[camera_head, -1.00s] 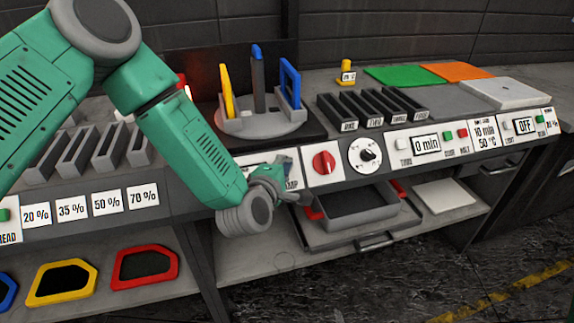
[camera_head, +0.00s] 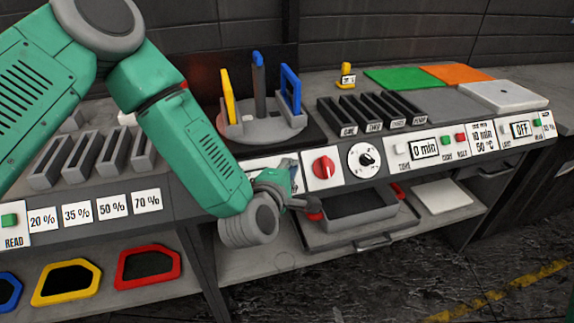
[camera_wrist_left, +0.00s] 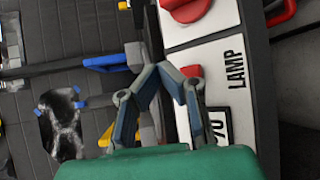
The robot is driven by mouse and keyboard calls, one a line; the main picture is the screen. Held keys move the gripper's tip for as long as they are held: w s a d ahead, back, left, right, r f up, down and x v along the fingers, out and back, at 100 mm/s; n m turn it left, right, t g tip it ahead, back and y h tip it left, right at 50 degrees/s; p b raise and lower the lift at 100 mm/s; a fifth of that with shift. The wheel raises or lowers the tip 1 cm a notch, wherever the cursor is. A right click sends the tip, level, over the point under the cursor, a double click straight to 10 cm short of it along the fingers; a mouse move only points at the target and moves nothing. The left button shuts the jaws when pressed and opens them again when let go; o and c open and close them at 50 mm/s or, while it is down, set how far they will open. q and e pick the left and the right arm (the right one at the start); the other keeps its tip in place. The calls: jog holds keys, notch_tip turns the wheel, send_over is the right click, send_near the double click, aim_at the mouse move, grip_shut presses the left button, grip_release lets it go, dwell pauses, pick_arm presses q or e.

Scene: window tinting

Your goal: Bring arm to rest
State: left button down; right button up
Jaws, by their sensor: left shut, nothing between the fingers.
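My left arm reaches in from the left in the head view. Its gripper (camera_head: 301,201) is at the front of the bench, beside the lamp panel and below left of the red knob (camera_head: 323,167). The left wrist view shows the fingers (camera_wrist_left: 160,72) closed together and empty, close to the panel marked LAMP (camera_wrist_left: 236,70). The red knob also shows at the top of the wrist view (camera_wrist_left: 187,8). My right gripper is not seen in either view.
A round holder (camera_head: 262,127) carries upright yellow, grey and blue pieces. Coloured frames (camera_head: 147,267) lie on the lower left shelf. Open floor (camera_head: 420,280) lies in front.

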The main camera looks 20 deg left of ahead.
pick_arm(q)
jog(key=shift+s+d+r+p, duration=0.35)
jog(key=shift+s+r, duration=0.15)
jog(key=shift+r, duration=0.1)
jog(key=shift+f, duration=0.1)
jog(key=s+a+f+m+g+h, duration=0.2)
jog(key=s+f+m+g, duration=0.75)
jog(key=s+f, duration=0.6)
jog(key=s+a+f+m+g+y, duration=0.1)
jog(key=s+a+f+m+g, duration=0.1)
jog(key=s, duration=0.4)
jog(key=s+a+f+m+g, duration=0.1)
jog(key=s+a+f+m, duration=0.1)
jog(key=s+a+m, duration=0.3)
jog(key=s+a+f+m+g+y, duration=0.1)
jog(key=s+a+f+m+g, duration=0.1)
jog(key=s, duration=0.6)
jog(key=shift+a+f+m+g+y+b, duration=0.35)
jog(key=shift+a+f+m, duration=0.2)
jog(key=shift+a+m, duration=0.25)
